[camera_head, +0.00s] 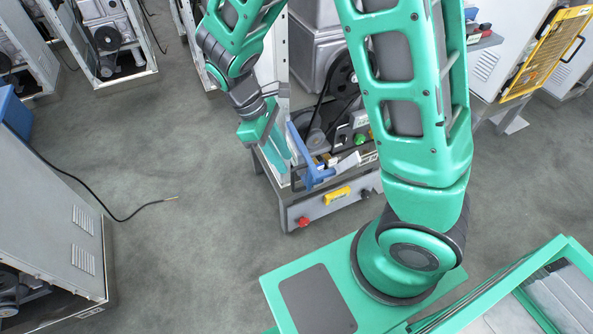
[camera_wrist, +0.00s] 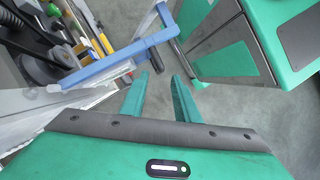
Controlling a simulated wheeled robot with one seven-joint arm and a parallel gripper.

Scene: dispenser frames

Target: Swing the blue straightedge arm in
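The blue straightedge arm (camera_head: 318,172) is on the front left of an open machine in the head view. In the wrist view the blue arm (camera_wrist: 105,68) runs from the left toward the upper middle, with a clear strip along its lower edge. A dark piece (camera_wrist: 156,61) hangs from its right end, close beyond my fingertips. My gripper (camera_wrist: 160,78) is open, its two green fingers apart with floor showing between them. In the head view my gripper (camera_head: 277,145) is at the machine's left side, beside the blue arm. Whether a finger touches the arm I cannot tell.
The machine's front panel (camera_head: 330,205) carries a red knob (camera_head: 303,221) and a yellow part (camera_head: 337,195). Black belts and pulleys sit inside. A loose cable (camera_head: 110,212) lies on the floor at left. Open floor (camera_head: 190,200) lies left of the machine.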

